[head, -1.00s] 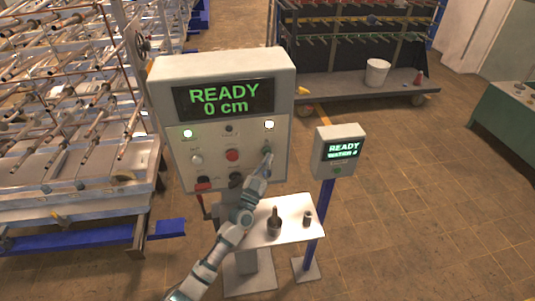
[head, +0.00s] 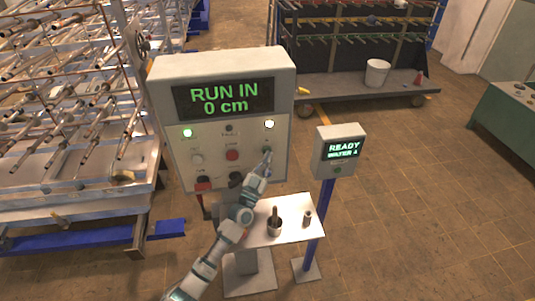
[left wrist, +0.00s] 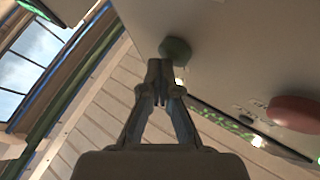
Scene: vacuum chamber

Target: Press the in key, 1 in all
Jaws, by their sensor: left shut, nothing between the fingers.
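The control box (head: 218,127) stands upright, and its display (head: 224,98) reads "RUN IN 0 cm". My left gripper (head: 267,156) is shut and empty, with its tips at the key at the right end of the upper row. In the left wrist view that key is a round green button (left wrist: 175,50), just beyond the shut fingertips (left wrist: 160,88); I cannot tell if they touch. The red button (head: 232,155) is to its left, and it also shows in the left wrist view (left wrist: 294,113). My right gripper is not in view.
A smaller box (head: 339,151) on a blue post reads "READY". A white shelf (head: 292,232) below holds a dark pot with a stick (head: 274,222) and a small cylinder (head: 307,219). A rack of rods (head: 70,110) stands left. Floor at right is clear.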

